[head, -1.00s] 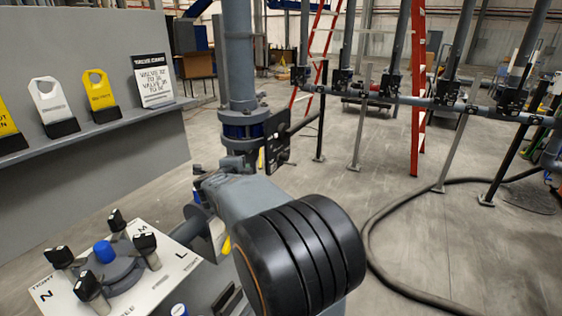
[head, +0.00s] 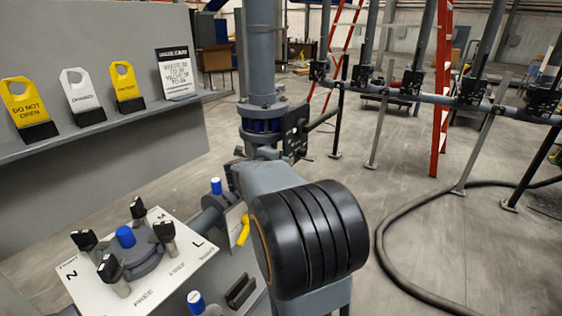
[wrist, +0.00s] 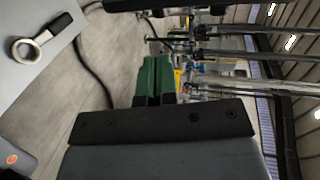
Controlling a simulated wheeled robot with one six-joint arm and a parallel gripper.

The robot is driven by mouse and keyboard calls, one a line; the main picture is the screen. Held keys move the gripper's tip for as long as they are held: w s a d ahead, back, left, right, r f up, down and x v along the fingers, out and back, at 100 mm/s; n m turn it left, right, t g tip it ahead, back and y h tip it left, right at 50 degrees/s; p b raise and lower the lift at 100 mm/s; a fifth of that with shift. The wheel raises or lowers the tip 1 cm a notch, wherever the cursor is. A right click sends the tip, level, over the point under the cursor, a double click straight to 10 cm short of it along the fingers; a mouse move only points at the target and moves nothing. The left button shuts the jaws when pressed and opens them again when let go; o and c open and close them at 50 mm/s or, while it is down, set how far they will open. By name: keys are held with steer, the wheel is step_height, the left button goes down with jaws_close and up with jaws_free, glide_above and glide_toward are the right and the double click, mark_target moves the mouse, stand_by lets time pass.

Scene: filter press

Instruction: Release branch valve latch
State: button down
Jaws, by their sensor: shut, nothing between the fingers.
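A grey vertical pipe with a blue-banded valve (head: 262,126) stands in the middle of the head view. A dark plate (head: 295,132) with a lever is on its right side. I cannot tell which part is the branch valve latch. My gripper (wrist: 155,75) shows in the wrist view as two green fingers, shut together and empty. In the head view it is hidden behind my arm. In the wrist view, blurred pipes and fittings (wrist: 205,60) lie beyond the fingertips, with no clear contact.
A panel with black knobs and a blue cap (head: 125,237) is at lower left. A shelf (head: 100,130) holds tags and a card. Several dark valves sit on the pipe rail (head: 425,97) behind. A hose (head: 390,225) lies on the floor at right. A ring-ended tool (wrist: 35,40) shows in the wrist view.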

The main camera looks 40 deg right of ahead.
mark_target(301, 154)
steer(key=p+x, duration=0.1)
steer(key=x, duration=0.9)
steer(key=shift+w+d+f, duration=0.1)
steer(key=shift+d, duration=0.25)
steer(key=shift+w, duration=0.1)
